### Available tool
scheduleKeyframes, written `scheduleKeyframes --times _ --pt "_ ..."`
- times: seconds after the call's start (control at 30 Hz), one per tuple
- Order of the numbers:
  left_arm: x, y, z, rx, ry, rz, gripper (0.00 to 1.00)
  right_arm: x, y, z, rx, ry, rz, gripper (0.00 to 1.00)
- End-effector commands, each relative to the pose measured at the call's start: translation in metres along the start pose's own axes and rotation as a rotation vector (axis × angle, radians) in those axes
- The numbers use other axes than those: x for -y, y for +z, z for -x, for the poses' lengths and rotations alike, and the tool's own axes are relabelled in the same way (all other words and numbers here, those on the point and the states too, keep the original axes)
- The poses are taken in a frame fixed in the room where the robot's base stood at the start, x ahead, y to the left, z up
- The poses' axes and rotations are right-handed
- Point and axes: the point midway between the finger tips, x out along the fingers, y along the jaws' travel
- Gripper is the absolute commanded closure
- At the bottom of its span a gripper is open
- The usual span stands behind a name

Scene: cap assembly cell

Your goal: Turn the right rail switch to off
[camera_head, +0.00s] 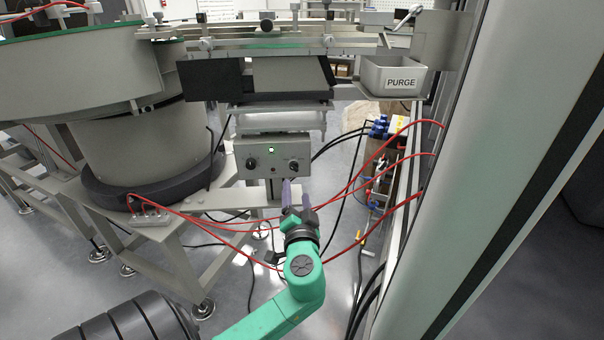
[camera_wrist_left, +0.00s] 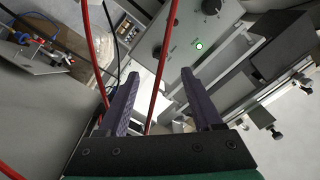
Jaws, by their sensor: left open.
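A grey control box (camera_head: 263,152) hangs below the rail, with a lit green lamp (camera_head: 271,149) and dark knobs on its front. The right knob (camera_head: 293,165) is the right rail switch; its label and pointer are too small to read. The left knob (camera_head: 251,163) is at the other side. In the left wrist view the box is rotated, with the right knob (camera_wrist_left: 168,52) and left knob (camera_wrist_left: 211,6) visible. My left gripper (camera_head: 294,187) is open and empty, just below the right knob in the head view, apparently apart from it. My right gripper is not in view.
Red cables (camera_head: 345,192) run close to my left gripper; in the wrist view one (camera_wrist_left: 158,75) passes between the fingers in the picture. The grey PURGE bin (camera_head: 392,77) is upper right, the bowl feeder (camera_head: 120,120) left, and a large pale panel (camera_head: 500,150) right.

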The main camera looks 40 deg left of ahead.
Motion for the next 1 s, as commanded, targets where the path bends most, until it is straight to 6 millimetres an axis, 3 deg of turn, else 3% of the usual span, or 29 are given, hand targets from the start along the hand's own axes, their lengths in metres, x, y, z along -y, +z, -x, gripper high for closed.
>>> scheduleKeyframes --times 0.2,0.33,0.5,0.7,0.73,0.8,0.9,1.0 --pt "0.001 -0.001 -0.060 -0.001 -0.003 -0.002 0.33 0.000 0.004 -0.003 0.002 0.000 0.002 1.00" --pt "0.000 0.000 -0.086 -0.001 -0.002 -0.003 0.33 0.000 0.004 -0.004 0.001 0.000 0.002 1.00" --pt "0.000 0.000 -0.100 0.001 0.000 0.000 0.33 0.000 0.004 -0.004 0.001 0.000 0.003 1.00" --pt "0.000 0.001 -0.100 0.001 0.001 0.000 0.33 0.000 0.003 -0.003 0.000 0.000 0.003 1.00" --pt "0.000 0.001 -0.100 0.001 0.001 0.000 0.41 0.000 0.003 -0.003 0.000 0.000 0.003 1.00" --pt "0.000 0.001 -0.100 0.001 0.001 0.000 0.68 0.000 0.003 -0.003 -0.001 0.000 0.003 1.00" --pt "0.000 0.001 -0.100 0.001 0.002 0.000 1.00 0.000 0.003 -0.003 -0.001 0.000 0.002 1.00" --pt "0.000 0.001 -0.100 0.001 0.002 -0.001 1.00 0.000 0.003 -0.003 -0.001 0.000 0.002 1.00"
